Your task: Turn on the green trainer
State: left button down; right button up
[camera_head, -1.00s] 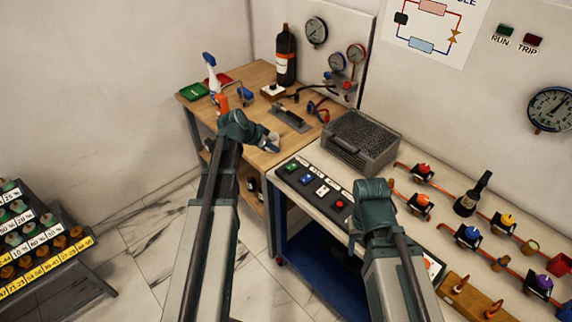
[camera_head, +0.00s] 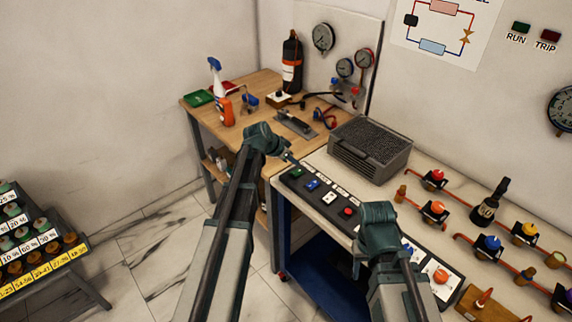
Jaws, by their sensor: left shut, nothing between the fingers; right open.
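A black control panel (camera_head: 337,205) runs along the near edge of the white bench. It carries a green button (camera_head: 297,171) at its far left end, then a blue button (camera_head: 313,184), a white one (camera_head: 329,197) and a red one (camera_head: 347,211), with small labels beside them that I cannot read. My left gripper (camera_head: 289,157) is shut and empty, just above and beyond the green button; I cannot tell whether it touches anything. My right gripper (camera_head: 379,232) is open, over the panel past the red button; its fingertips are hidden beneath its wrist.
A grey vented box (camera_head: 369,148) stands behind the panel. Copper pipes with coloured valves (camera_head: 436,208) cover the bench to the right. A wooden table (camera_head: 240,112) with a spray bottle and tools stands at the back left. A dark green RUN lamp (camera_head: 521,27) is on the wall.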

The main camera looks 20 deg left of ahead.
aim_at(294, 173)
pick_arm(q)
jog(key=shift+s+a+f+b, duration=0.1)
jog(key=shift+s+f+b, duration=0.05)
jog(key=shift+f+b, duration=0.7)
jog(key=shift+s+a+f+b, duration=0.15)
jog(key=shift+f+b, duration=0.35)
jog(key=shift+f, duration=0.6)
pick_arm(e)
jog(key=shift+f, duration=1.9)
pick_arm(q)
jog(key=shift+d, duration=0.1)
jog(key=shift+s+f+b, duration=0.15)
jog(key=shift+f+b, duration=0.3)
jog(key=shift+b, duration=0.05)
jog(key=shift+r, duration=0.15)
pick_arm(e)
jog(key=shift+f, duration=0.3)
pick_arm(q)
jog(key=shift+r+p, duration=0.1)
jog(key=shift+p, duration=0.2)
pick_arm(e)
jog(key=shift+r, duration=0.1)
pick_arm(q)
jog(key=shift+r+p, duration=0.75)
pick_arm(e)
jog(key=shift+r, duration=0.7)
